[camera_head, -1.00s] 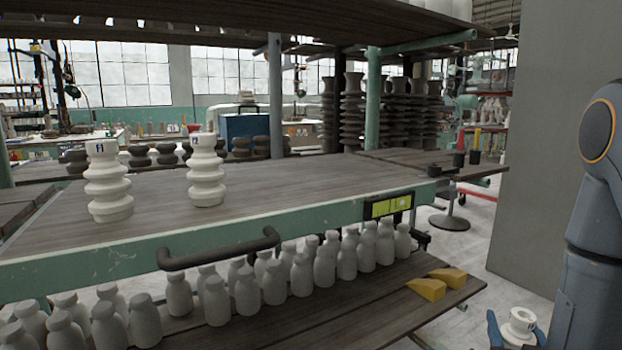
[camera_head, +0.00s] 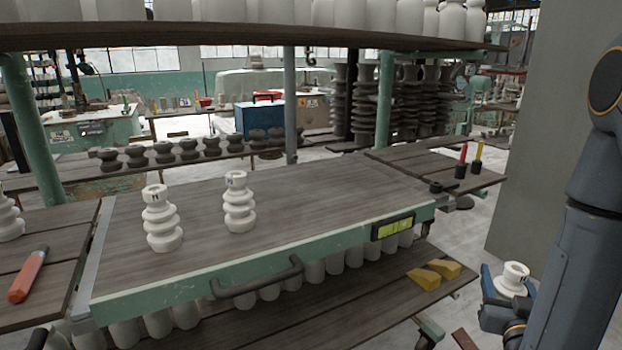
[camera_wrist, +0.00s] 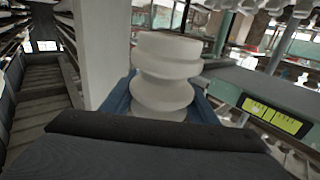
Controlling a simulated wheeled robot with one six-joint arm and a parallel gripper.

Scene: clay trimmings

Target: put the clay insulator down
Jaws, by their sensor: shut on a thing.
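My gripper (camera_head: 507,297) is at the lower right in the head view, shut on a white ribbed clay insulator (camera_head: 514,278). In the wrist view the held insulator (camera_wrist: 165,75) stands between the blue jaws, its lower end hidden by the gripper. Two similar white insulators, a left one (camera_head: 162,222) and a right one (camera_head: 239,205), stand upright on the wooden cart top (camera_head: 320,200). The gripper is to the right of the cart and apart from it.
The cart top is bare right of the two insulators. A green-yellow level (camera_head: 393,229) sits on the cart's front edge, above a lower shelf with yellow wedges (camera_head: 433,273). An orange-handled tool (camera_head: 28,275) lies at left. An upper shelf (camera_head: 250,36) overhangs. A grey wall (camera_head: 540,130) stands at right.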

